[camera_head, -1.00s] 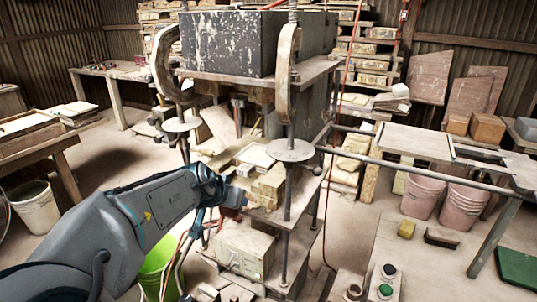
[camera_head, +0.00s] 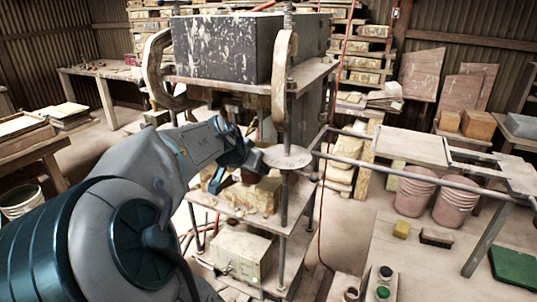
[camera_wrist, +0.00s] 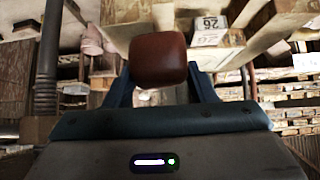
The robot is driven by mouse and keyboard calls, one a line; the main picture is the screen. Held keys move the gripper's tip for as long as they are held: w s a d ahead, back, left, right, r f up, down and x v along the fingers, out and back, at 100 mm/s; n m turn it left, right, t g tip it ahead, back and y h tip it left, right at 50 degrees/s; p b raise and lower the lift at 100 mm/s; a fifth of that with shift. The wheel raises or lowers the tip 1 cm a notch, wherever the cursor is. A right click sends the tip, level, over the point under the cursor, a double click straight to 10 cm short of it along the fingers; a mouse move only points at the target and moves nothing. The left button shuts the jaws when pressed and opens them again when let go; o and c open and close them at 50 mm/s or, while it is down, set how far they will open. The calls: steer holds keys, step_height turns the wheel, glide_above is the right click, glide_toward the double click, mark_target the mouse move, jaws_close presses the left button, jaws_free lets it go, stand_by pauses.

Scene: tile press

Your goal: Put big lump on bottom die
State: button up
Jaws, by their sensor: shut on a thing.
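The big lump (camera_wrist: 160,60) is a smooth reddish-brown block between my gripper's two fingers in the wrist view. My gripper (camera_head: 245,170) is shut on it, inside the press between the upright rods. In the head view only a small dark red-brown part of the lump (camera_head: 250,177) shows. A pale yellowish block (camera_head: 262,198), apparently the bottom die, sits on the lower plate just below the gripper. My arm hides its left and back parts. I cannot tell whether lump and block touch.
The press's dark upper block (camera_head: 240,48) stands above my arm. A round metal disc (camera_head: 287,157) on a rod is close to the gripper's right. A green-beige box (camera_head: 240,254) is on the shelf below. Pink buckets (camera_head: 413,191) stand at right.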

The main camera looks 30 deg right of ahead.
steer(key=shift+w+d+p, duration=0.2)
steer(key=shift+w+d, duration=0.6)
steer(key=shift+d, duration=0.55)
steer(key=shift+w+d+p, duration=0.25)
steer(key=shift+w+d, duration=0.55)
steer(key=shift+d, duration=0.6)
steer(key=shift+w+d+p, duration=0.2)
steer(key=shift+w+d, duration=0.6)
steer(key=shift+d, duration=0.55)
steer(key=shift+a+f, duration=0.1)
steer(key=shift+f, duration=0.65)
steer(key=shift+f, duration=0.15)
steer(key=o, duration=1.2)
steer(key=shift+a+r, duration=0.1)
steer(key=shift+r, duration=0.15)
